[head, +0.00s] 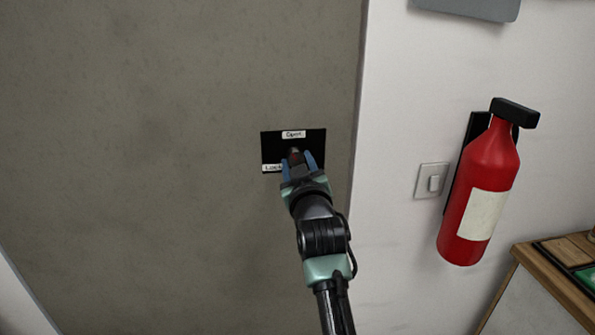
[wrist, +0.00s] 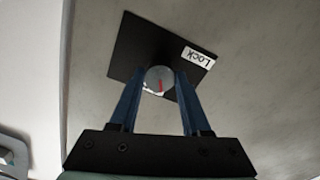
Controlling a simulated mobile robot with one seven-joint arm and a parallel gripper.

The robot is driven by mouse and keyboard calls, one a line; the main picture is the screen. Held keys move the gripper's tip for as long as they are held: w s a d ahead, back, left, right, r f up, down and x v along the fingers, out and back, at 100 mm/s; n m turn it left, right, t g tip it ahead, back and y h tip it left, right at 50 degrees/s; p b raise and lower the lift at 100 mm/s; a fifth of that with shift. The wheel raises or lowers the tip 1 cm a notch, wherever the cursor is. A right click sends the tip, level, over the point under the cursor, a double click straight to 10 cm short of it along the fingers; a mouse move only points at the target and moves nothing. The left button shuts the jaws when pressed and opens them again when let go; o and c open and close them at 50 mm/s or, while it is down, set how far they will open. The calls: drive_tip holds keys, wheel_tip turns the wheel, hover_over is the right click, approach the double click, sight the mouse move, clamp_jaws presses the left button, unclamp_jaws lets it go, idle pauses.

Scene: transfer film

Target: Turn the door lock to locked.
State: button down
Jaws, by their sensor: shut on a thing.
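The door lock is a black plate (head: 313,139) on the grey door, with a small round knob (wrist: 153,76) at its middle. In the head view a white "Open" label (head: 293,134) is at the plate's top and a "Lock" label (head: 271,168) at its lower left, partly hidden. My gripper (head: 298,158) is shut on the knob, with one blue finger on each side of it. In the wrist view the knob's red mark (wrist: 161,84) points down, toward a mostly hidden white label, and away from the "Lock" label (wrist: 198,58).
A red fire extinguisher (head: 485,180) hangs on the white wall at right. A light switch (head: 433,181) is beside it. A wooden counter edge (head: 555,285) is at lower right. The door surface around the plate is clear.

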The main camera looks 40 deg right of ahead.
drive_tip(key=n+b, duration=0.1)
drive_tip(key=n, duration=0.4)
drive_tip(key=shift+n+b, duration=0.3)
drive_tip(key=shift+b, duration=0.05)
drive_tip(key=n, duration=0.6)
idle(0.4)
drive_tip(key=shift+c, duration=1.9)
unclamp_jaws()
drive_tip(key=shift+s, duration=0.1)
drive_tip(key=b+v, duration=0.3)
drive_tip(key=v, duration=0.9)
drive_tip(key=shift+s, duration=0.4)
drive_tip(key=shift+a, duration=0.15)
